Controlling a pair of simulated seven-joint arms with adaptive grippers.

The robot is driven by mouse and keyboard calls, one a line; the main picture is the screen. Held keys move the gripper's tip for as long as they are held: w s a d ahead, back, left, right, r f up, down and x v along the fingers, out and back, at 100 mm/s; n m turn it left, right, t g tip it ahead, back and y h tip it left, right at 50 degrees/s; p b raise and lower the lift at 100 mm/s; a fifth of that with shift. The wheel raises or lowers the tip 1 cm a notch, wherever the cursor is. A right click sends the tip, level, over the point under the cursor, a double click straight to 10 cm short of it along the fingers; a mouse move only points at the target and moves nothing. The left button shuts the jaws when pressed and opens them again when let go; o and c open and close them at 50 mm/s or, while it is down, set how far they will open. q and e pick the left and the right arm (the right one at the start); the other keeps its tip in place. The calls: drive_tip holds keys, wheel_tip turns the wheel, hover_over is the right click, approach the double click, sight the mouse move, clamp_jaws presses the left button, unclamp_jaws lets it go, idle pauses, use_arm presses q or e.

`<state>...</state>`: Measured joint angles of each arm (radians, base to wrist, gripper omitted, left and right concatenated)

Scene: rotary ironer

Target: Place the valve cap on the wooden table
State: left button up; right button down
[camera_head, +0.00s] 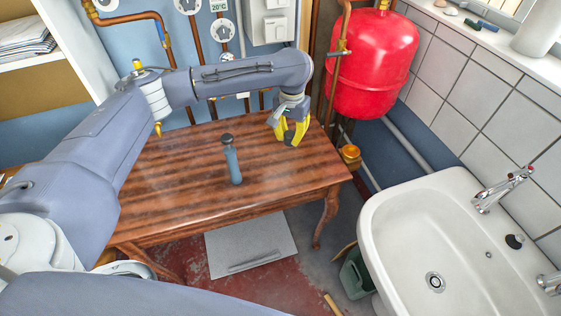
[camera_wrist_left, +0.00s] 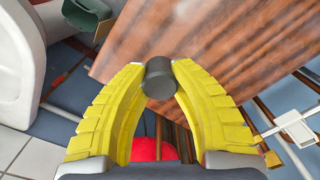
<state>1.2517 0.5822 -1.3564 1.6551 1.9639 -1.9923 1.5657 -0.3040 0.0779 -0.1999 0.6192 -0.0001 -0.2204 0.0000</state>
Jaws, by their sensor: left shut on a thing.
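The valve cap (camera_wrist_left: 159,79) appears as a small dark grey cylinder in the left wrist view. My left gripper (camera_wrist_left: 159,75) has its two yellow fingers shut on it at the tips. In the head view my left gripper (camera_head: 291,132) is over the far right part of the wooden table (camera_head: 185,180), near its right edge. My right gripper is not in view.
A blue-grey upright tool (camera_head: 233,162) with a dark top stands mid-table. Around it the tabletop is clear. A red tank (camera_head: 373,65) and copper pipes (camera_head: 337,60) are close behind and right of the gripper. A white sink (camera_head: 400,225) is at the right.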

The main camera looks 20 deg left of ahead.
sight(290, 143)
use_arm(q)
wheel_tip(290, 143, down, 16)
drive_tip(key=shift+r, duration=0.2)
idle(0.5)
drive_tip(key=shift+f, duration=0.1)
drive_tip(key=o, duration=0.9)
drive_tip(key=shift+o, duration=0.2)
wheel_tip(290, 143, up, 12)
drive_tip(key=shift+r, duration=0.15)
